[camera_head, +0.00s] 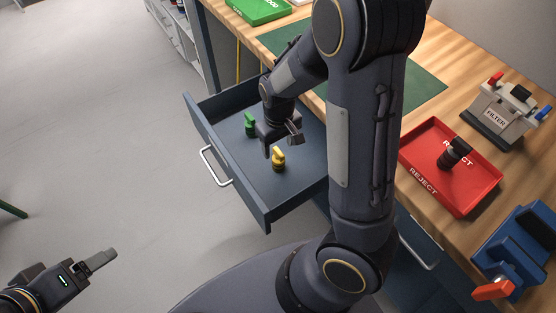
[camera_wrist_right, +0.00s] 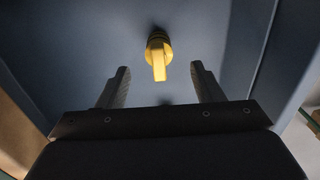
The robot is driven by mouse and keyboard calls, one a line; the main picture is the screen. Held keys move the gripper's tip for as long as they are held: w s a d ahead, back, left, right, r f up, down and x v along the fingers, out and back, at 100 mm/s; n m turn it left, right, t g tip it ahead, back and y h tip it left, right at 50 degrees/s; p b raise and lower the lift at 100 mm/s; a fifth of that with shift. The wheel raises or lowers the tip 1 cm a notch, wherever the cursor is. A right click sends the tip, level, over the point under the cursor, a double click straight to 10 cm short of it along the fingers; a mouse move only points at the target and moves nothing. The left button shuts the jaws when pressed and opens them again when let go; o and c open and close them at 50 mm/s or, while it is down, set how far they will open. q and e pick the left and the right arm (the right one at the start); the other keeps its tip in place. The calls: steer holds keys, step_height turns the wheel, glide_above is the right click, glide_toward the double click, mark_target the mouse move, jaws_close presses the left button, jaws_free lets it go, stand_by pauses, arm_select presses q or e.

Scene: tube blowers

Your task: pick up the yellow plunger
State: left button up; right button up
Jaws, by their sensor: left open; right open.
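The yellow plunger (camera_head: 278,158) stands in the open drawer (camera_head: 236,192), near its right side in the head view. In the right wrist view the yellow plunger (camera_wrist_right: 158,56) is ahead of the fingers, roughly centred between them and beyond their tips. My right gripper (camera_head: 282,146) is over the drawer, close to the plunger; it is open and empty, with its two fingers apart in the wrist view (camera_wrist_right: 160,78). My left gripper (camera_head: 104,260) is at the lower left over the floor, away from the drawer, and empty.
A green plunger (camera_head: 250,124) stands in the drawer, left of my right gripper. The drawer walls surround both. On the wooden bench are a red reject tray (camera_head: 480,192) holding a black piece (camera_head: 452,154), a filter box (camera_head: 503,112) and a blue device (camera_head: 528,248).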

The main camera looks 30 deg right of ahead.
mark_target(278, 159)
step_height(278, 159, down, 8)
steer(key=shift+w+b, duration=0.1)
steer(key=shift+b, duration=0.25)
steer(key=shift+c, duration=0.3)
steer(key=c, duration=1.1)
steer(key=shift+o, duration=0.2)
steer(key=shift+r, duration=0.15)
